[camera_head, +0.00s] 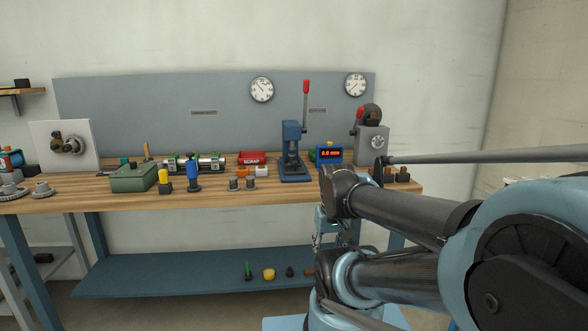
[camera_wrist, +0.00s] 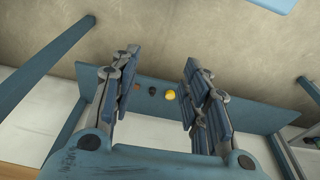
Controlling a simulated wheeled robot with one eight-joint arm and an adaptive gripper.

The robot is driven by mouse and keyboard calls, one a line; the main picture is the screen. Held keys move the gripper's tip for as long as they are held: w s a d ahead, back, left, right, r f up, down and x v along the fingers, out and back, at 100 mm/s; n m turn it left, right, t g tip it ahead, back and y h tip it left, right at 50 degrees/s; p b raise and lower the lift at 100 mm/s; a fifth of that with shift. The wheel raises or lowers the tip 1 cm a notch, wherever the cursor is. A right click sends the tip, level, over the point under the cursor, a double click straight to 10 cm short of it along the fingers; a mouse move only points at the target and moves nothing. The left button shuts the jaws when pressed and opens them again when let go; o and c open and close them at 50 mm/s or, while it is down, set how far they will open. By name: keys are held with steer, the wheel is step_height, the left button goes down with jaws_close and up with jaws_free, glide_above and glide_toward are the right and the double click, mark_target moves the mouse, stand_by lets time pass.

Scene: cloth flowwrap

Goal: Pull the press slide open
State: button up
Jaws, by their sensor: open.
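A blue press (camera_head: 291,158) with an upright red-handled lever (camera_head: 306,88) stands on the workbench, right of centre in the head view. A slide on it is too small to make out clearly. My gripper (camera_head: 328,243) is below the front edge of the bench, lower than the press and to its right in the head view, and apart from it. In the wrist view my gripper (camera_wrist: 160,68) is open, with nothing between its two fingers. The press is not in the wrist view.
The wooden bench (camera_head: 240,197) holds a red scrap bin (camera_head: 252,157), a blue digital display (camera_head: 329,154), a green box (camera_head: 133,178) and a grey machine (camera_head: 371,145). A lower blue shelf (camera_head: 180,272) carries several small items, including a yellow one (camera_wrist: 170,94).

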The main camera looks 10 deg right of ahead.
step_height(320, 180, up, 2)
step_height(320, 180, up, 30)
steer(key=n+g, duration=0.2)
steer(key=n, duration=0.7)
glide_above(293, 163)
steer(key=w, duration=0.1)
steer(key=f, duration=1)
steer(key=d+f, duration=0.1)
steer(key=f, duration=0.5)
steer(key=shift+f, duration=0.1)
jaws_close()
